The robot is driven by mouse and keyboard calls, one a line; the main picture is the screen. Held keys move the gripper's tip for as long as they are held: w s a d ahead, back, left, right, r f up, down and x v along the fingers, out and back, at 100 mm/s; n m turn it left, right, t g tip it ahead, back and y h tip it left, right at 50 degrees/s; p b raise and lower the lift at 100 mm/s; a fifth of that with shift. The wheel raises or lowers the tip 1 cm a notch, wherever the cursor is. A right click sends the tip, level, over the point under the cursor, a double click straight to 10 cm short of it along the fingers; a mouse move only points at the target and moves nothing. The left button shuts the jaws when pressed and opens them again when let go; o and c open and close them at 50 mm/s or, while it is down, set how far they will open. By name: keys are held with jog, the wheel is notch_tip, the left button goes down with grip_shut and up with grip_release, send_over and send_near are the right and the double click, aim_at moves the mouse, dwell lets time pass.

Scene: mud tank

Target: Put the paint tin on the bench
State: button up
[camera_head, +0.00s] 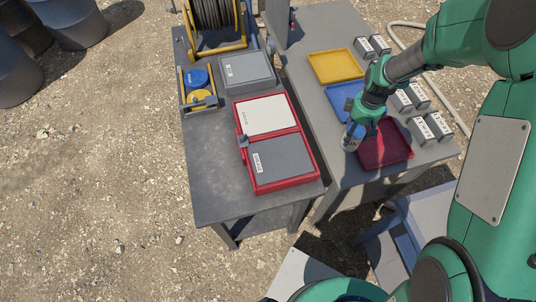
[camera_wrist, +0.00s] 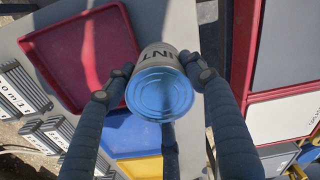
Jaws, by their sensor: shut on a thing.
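The paint tin (camera_head: 350,139) is small, with a pale lettered side and a blue end. It fills the middle of the wrist view (camera_wrist: 161,92), blue end toward the camera. A left-hand grey table (camera_head: 215,165) stands alongside. Both look like workbenches, and the frames do not show which one is the bench.
The left table carries an open red case (camera_head: 301,183), a grey case (camera_head: 245,71) and a yellow cable reel (camera_head: 214,18); its front-left corner is bare. The right table holds yellow (camera_head: 335,66) and blue (camera_head: 340,95) trays and several labelled grey blocks (camera_head: 437,126). Barrels (camera_head: 73,22) stand far left.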

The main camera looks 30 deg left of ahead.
jog(key=s+a+n, duration=0.1)
jog(key=a+n, duration=0.1)
jog(key=a, duration=0.7)
jog(key=s+a+r+n+b, duration=0.1)
jog(key=a+n, duration=0.1)
jog(key=a, duration=0.7)
jog(key=s+a+n+b, duration=0.1)
jog(key=a, duration=0.8)
jog(key=shift+s+a+r+n, duration=0.1)
jog(key=shift+a+r+n, duration=0.2)
jog(key=shift+r+n, duration=0.1)
jog(key=s+a+r+n+b, duration=0.1)
jog(key=s+a+n, duration=0.1)
jog(key=s+a, duration=0.6)
jog(key=s+a+r+n+b, duration=0.1)
jog(key=s+a+n, duration=0.2)
jog(key=s+a, duration=0.5)
jog(key=a, duration=0.8)
jog(key=shift+a+r, duration=0.2)
jog(key=b, duration=0.2)
send_over(214, 133)
notch_tip(214, 133, down, 6)
jog(key=shift+f, duration=0.15)
jog(key=shift+f, duration=1.85)
